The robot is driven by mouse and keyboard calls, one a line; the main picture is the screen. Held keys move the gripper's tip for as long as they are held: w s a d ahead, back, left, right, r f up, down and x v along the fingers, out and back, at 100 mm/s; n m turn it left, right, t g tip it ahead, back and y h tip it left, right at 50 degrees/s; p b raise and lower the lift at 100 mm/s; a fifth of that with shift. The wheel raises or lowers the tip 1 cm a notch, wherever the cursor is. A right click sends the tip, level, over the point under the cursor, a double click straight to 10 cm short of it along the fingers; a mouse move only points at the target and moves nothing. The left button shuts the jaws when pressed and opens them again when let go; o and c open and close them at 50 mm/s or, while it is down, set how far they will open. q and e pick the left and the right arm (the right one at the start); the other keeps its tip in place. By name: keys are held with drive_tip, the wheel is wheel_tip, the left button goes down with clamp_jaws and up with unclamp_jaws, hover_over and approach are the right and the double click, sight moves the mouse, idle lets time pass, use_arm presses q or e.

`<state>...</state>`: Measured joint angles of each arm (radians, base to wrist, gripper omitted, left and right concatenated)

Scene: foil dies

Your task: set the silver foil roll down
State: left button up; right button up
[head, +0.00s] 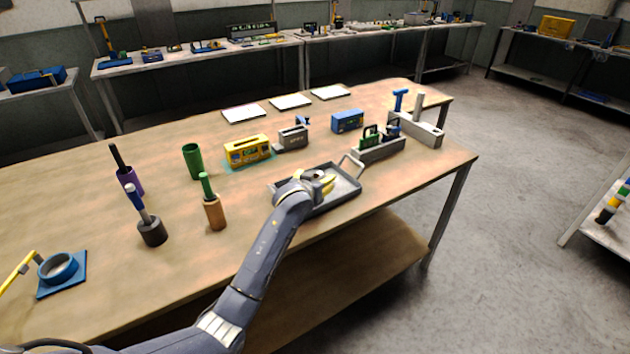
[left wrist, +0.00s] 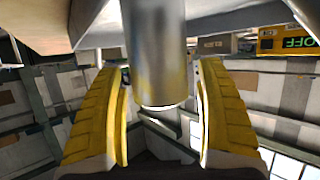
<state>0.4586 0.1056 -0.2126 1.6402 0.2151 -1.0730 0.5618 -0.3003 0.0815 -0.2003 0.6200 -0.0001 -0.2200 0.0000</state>
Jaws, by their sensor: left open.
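The silver foil roll (left wrist: 155,55) is a smooth metallic cylinder in the left wrist view. It stands between the two yellow fingers of my left gripper (left wrist: 163,100), with a narrow gap showing on each side. The gripper is open around the roll. In the head view my left gripper (head: 327,184) is over the grey tray (head: 348,187) near the front edge of the bench. My right gripper is in neither view.
Behind the tray are a yellow box (head: 247,151), a grey box (head: 292,138) and a blue box (head: 347,121). A grey rack (head: 378,150) with green and blue pieces stands close right of the tray. Left are a green cup (head: 193,162) and several handled tools.

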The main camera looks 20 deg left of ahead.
use_arm(q)
drive_tip(key=shift+r, duration=0.15)
drive_tip(key=shift+s, duration=0.15)
drive_tip(key=v, duration=1.1)
drive_tip(key=shift+s+r, duration=0.25)
drive_tip(key=shift+s, duration=0.05)
